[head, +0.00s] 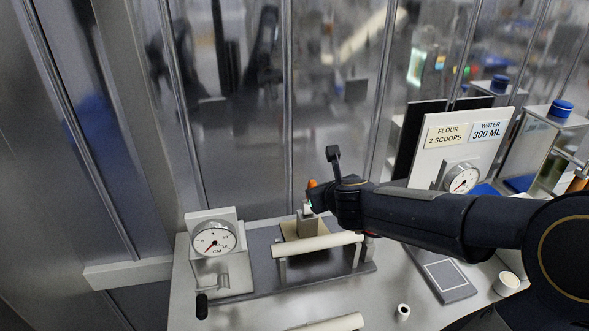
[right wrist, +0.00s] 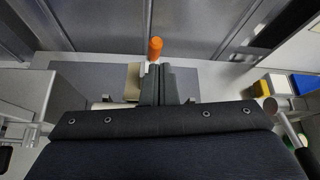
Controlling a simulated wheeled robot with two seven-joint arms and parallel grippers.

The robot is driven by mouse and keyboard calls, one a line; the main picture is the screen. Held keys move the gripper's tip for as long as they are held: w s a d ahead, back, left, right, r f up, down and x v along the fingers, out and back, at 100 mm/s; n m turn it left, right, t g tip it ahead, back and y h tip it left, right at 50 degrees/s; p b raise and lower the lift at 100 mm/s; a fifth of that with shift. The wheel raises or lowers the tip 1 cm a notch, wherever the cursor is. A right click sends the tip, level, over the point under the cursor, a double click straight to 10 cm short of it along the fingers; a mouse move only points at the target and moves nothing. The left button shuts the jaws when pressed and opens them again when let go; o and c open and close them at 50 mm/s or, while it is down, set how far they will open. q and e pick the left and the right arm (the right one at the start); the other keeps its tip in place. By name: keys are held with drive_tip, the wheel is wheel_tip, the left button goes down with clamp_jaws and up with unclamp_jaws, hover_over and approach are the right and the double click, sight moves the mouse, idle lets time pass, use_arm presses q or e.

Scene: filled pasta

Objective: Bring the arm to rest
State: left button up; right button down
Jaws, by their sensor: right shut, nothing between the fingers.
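My right arm reaches in from the right in the head view, held out over the bench. Its gripper (head: 322,198) is at the middle of the bench, near a small orange-topped piece (head: 311,183). In the right wrist view the two dark fingers (right wrist: 160,70) are together with nothing between them. The orange piece (right wrist: 155,48) shows just beyond the fingertips; I cannot tell whether they touch it. A beige block (right wrist: 134,80) is left of the fingers. My left gripper is in neither view.
A dial gauge (head: 213,240) stands at the bench's left end. A pale roller (head: 318,245) lies below my gripper. A sign board (head: 425,165) and another dial (head: 461,180) stand behind my forearm. A blue-capped container (head: 545,140) is at the right. Metal wall panels close the back.

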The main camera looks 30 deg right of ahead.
drive_tip(key=s+a+n+y+b, duration=0.1)
drive_tip(key=s+a+n+y, duration=0.3)
drive_tip(key=a+n, duration=0.55)
drive_tip(key=s+a+n+y+b, duration=0.2)
drive_tip(key=s+a+n+y, duration=0.35)
drive_tip(key=n, duration=0.65)
drive_tip(key=s+a+f+n+g, duration=0.1)
drive_tip(key=s+f+n+g, duration=0.1)
drive_tip(key=s+f+n, duration=0.2)
drive_tip(key=s+a+f+n+g+h, duration=0.1)
drive_tip(key=s+f+n+g, duration=0.2)
drive_tip(key=s+n, duration=0.6)
drive_tip(key=shift+a+f+n+b, duration=0.3)
drive_tip(key=shift+f+n+b, duration=0.05)
drive_tip(key=shift+f+n, duration=0.45)
